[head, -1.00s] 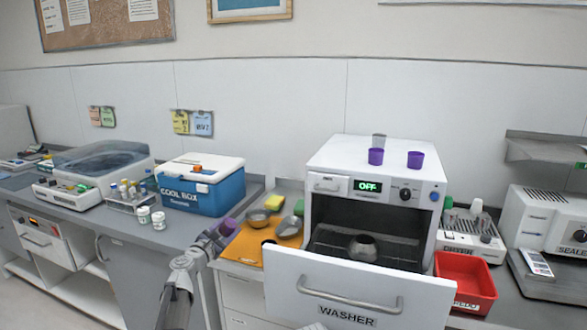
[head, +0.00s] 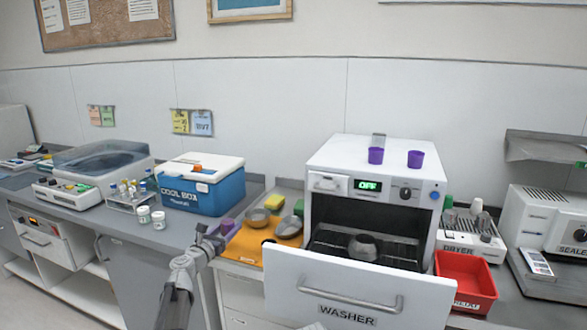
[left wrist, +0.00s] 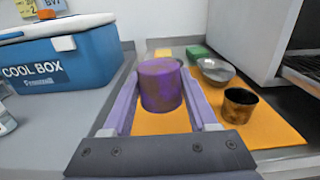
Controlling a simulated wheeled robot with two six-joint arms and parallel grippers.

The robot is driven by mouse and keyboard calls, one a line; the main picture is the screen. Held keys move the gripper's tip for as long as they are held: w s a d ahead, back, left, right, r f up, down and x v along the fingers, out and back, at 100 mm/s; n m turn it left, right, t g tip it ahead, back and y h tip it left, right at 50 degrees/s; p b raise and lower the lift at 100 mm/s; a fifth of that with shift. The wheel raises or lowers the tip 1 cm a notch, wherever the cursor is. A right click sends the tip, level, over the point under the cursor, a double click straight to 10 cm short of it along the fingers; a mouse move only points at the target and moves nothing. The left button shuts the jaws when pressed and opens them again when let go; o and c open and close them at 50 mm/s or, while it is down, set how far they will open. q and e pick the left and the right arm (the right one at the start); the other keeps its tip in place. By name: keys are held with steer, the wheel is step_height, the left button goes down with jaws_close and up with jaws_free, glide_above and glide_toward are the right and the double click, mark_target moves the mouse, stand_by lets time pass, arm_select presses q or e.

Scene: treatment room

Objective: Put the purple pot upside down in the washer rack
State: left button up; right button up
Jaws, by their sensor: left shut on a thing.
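The purple pot (left wrist: 161,88) is between the two fingers of my left gripper (left wrist: 160,105), which is shut on it. In the left wrist view its smooth closed end faces up and its side has brownish stains. In the head view the left gripper (head: 216,236) and the pot (head: 228,226) are at the left edge of the orange mat, left of the washer. The washer (head: 375,175) has its door down. Its dark rack (head: 328,240) shows inside with a grey vessel (head: 363,246) on it. My right gripper is not in view.
The orange mat (head: 246,249) holds grey bowls (head: 289,227), and a dark cup (left wrist: 240,104) shows in the wrist view. The cool box (head: 203,190) stands left. A red tray (head: 465,280) sits right. The lowered door (head: 355,285) juts forward.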

mark_target(230, 253)
arm_select(q)
steer(key=shift+f+b, duration=3.85)
steer(key=shift+f, duration=0.1)
steer(key=o, duration=1.1)
steer(key=shift+r, duration=0.1)
steer(key=shift+o, duration=0.2)
steer(key=shift+s, duration=0.15)
steer(key=v, duration=0.7)
steer(key=shift+s+a, duration=0.15)
steer(key=shift+s, duration=0.15)
